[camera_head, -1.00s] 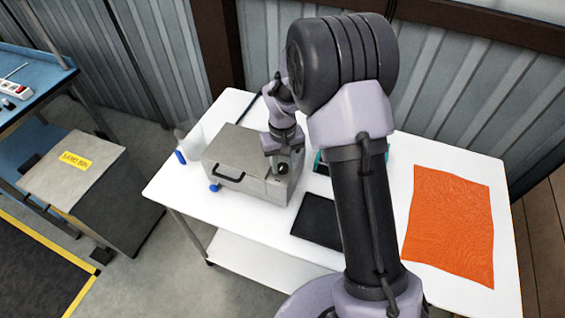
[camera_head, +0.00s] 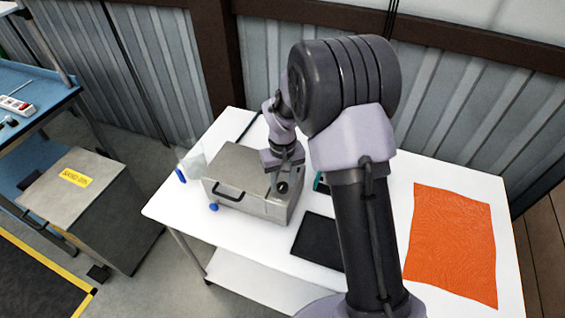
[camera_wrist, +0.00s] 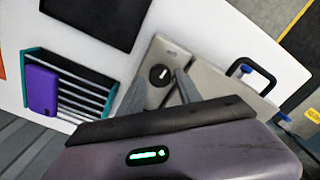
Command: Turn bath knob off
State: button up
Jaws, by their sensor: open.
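The bath is a grey metal box with a hinged lid (camera_head: 238,164) and a black front handle, standing on the white table. Its round black knob (camera_head: 283,187) is on the panel at the box's right end. In the wrist view the knob (camera_wrist: 160,74) shows a white mark. My gripper (camera_head: 284,177) is open and empty, pointing down just above the knob. In the wrist view its fingers (camera_wrist: 161,80) lie to either side of the knob; I cannot tell whether they touch it.
A black flat pad (camera_head: 318,240) and an orange cloth (camera_head: 450,245) lie on the white table (camera_head: 185,205). A teal rack (camera_wrist: 75,88) with a purple item (camera_wrist: 42,89) is beside the bath. Blue parts sit at the bath's left. A grey cabinet (camera_head: 90,205) stands left.

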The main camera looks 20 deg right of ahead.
aim_at(283, 187)
notch_tip(283, 187, up, 16)
jog(key=p, duration=0.3)
jog(key=s+a+f+m+t+y+b, duration=0.1)
jog(key=s+a+f+m+t+b, duration=0.1)
jog(key=s+b, duration=0.6)
jog(key=s+a+f+m+t+y+b, duration=0.1)
jog(key=s+f+m+t+b, duration=0.2)
jog(key=s+b, duration=0.6)
jog(key=s, duration=0.8)
jog(key=shift+s+a+t, duration=0.2)
jog(key=shift+a+t, duration=0.2)
